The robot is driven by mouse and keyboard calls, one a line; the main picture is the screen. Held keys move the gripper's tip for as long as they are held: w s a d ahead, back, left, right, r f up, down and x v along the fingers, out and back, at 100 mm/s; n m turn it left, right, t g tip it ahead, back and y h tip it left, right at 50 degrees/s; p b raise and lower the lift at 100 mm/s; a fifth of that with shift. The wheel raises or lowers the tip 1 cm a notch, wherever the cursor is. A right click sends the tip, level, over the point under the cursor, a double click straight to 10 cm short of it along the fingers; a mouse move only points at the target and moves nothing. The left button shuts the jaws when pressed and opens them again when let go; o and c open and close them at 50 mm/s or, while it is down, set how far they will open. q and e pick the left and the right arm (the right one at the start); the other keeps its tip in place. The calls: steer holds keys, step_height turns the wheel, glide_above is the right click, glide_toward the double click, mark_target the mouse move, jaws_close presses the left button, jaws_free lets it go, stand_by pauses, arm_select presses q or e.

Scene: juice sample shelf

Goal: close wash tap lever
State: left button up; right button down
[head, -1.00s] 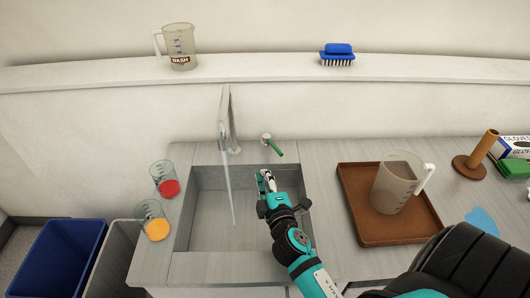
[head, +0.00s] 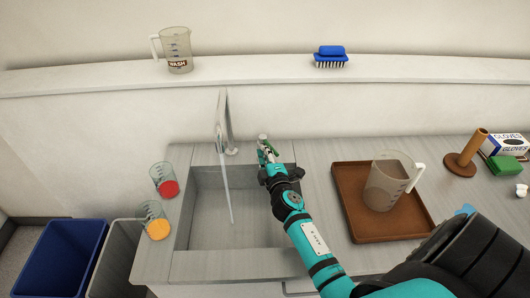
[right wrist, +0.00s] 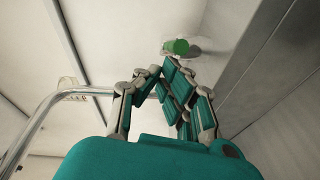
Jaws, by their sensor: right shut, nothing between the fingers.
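The wash tap lever (head: 270,147) is a short green handle on a metal base on the counter behind the sink, right of the tap. The tall silver tap (head: 222,125) arches over the sink (head: 205,215), and a thin pale stream runs from its spout into the basin. My right gripper (head: 266,154) is shut and empty, with its fingertips right at the lever, partly covering it. In the right wrist view, the lever's round green end (right wrist: 179,46) shows just beyond the closed fingertips (right wrist: 171,66); I cannot tell if they touch. My left gripper is out of view.
Red (head: 164,180) and orange (head: 154,220) sample beakers stand left of the sink. A brown tray (head: 343,200) with a jug (head: 384,187) stands to the right. A wash jug (head: 178,52) and a blue brush (head: 330,58) sit on the ledge above.

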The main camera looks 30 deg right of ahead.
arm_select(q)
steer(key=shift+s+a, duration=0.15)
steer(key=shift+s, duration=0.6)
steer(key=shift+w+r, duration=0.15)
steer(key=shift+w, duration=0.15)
arm_select(e)
steer(key=shift+s+d+n+y, duration=0.2)
steer(key=shift+n+y, duration=0.1)
steer(key=shift+y, duration=0.1)
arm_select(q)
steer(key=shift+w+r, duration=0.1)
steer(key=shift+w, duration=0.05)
arm_select(e)
steer(key=shift+d+y, duration=0.1)
steer(key=shift+y, duration=0.2)
